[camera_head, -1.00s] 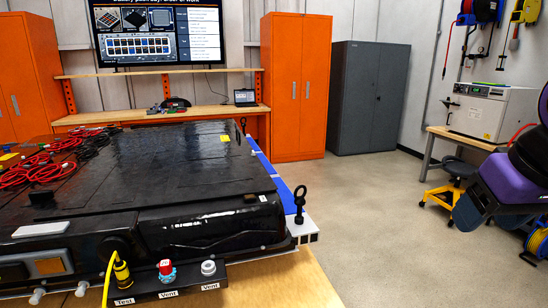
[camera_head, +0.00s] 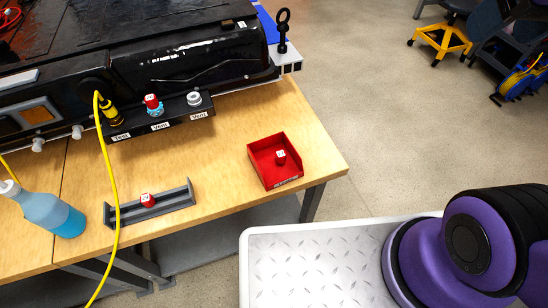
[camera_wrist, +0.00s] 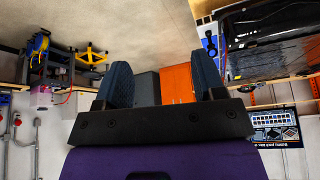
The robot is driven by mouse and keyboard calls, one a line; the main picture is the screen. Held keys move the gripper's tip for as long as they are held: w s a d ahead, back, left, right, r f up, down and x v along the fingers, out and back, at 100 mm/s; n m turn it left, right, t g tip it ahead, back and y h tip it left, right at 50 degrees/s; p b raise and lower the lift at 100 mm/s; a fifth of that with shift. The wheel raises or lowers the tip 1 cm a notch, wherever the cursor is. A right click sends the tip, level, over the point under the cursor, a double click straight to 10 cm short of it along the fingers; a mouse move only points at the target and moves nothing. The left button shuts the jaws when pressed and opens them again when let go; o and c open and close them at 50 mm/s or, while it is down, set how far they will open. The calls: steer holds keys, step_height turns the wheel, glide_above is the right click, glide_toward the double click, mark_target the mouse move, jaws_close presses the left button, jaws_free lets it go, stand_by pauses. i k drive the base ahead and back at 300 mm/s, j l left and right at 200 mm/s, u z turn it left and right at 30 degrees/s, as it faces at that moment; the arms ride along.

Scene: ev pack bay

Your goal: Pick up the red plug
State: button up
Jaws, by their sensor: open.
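Three red plugs with pale tops show in the head view. One red plug (camera_head: 152,101) sits with a blue ring on a port labelled Vent at the front of the black battery pack. One red plug (camera_head: 148,200) is in a grey tray (camera_head: 178,205) on the wooden table. One red plug (camera_head: 281,157) lies in a red open bin (camera_head: 265,146) near the table's right end. My gripper (camera_wrist: 163,80) shows in the wrist view with its two dark fingers wide apart and nothing between them. It is outside the head view, far from the plugs.
A yellow cable (camera_head: 109,170) hangs from the yellow Test connector (camera_head: 110,112) across the table front. The battery pack (camera_head: 180,58) fills the table's back.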

mark_target(146, 200)
steer(key=u, duration=1.65)
